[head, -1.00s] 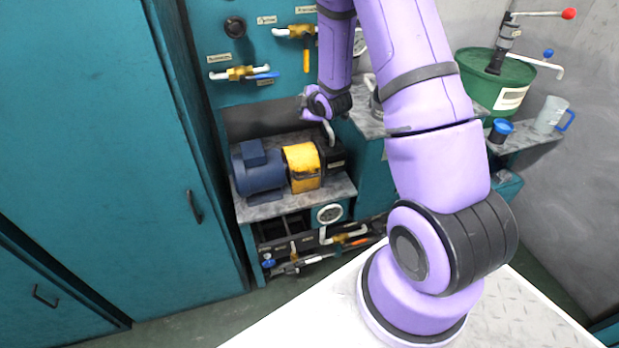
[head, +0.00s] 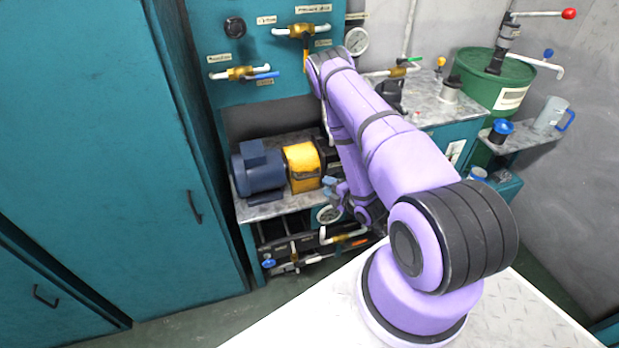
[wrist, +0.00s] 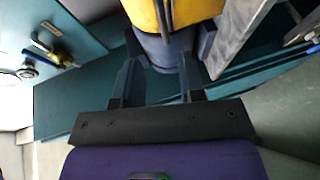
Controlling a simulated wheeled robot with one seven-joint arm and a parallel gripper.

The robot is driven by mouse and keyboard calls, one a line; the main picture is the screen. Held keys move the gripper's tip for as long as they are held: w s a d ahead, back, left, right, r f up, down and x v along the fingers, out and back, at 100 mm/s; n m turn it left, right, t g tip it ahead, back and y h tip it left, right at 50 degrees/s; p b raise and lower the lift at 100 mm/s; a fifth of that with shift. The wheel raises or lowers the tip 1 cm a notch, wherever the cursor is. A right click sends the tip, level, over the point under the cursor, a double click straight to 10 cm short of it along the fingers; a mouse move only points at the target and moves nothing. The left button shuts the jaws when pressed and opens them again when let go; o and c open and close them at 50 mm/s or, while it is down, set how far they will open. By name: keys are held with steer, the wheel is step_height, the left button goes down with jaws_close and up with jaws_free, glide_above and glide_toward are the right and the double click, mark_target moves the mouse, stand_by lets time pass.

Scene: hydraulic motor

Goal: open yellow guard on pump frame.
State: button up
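The yellow guard (head: 302,166) sits on the pump frame (head: 268,208), between the blue motor (head: 259,172) and a dark pump body (head: 328,156). It appears lowered over the coupling. In the wrist view the guard (wrist: 172,12) fills the top middle, with a dark bar on its face. My gripper (head: 332,186) is just to the right of and in front of the guard in the head view. In the wrist view my gripper (wrist: 158,62) is open, its two fingers apart and pointing toward the guard. Nothing is held between them. No contact with the guard is visible.
A round gauge (head: 328,214) and pipes with valves lie below the frame. A teal cabinet (head: 110,150) is on the left. A bench (head: 440,108) and green drum (head: 495,85) are on the right.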

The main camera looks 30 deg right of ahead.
mark_target(310, 177)
steer(key=x, duration=1)
steer(key=shift+w+f, duration=0.1)
steer(key=shift+f, duration=0.1)
steer(key=shift+c, duration=0.5)
jaws_close()
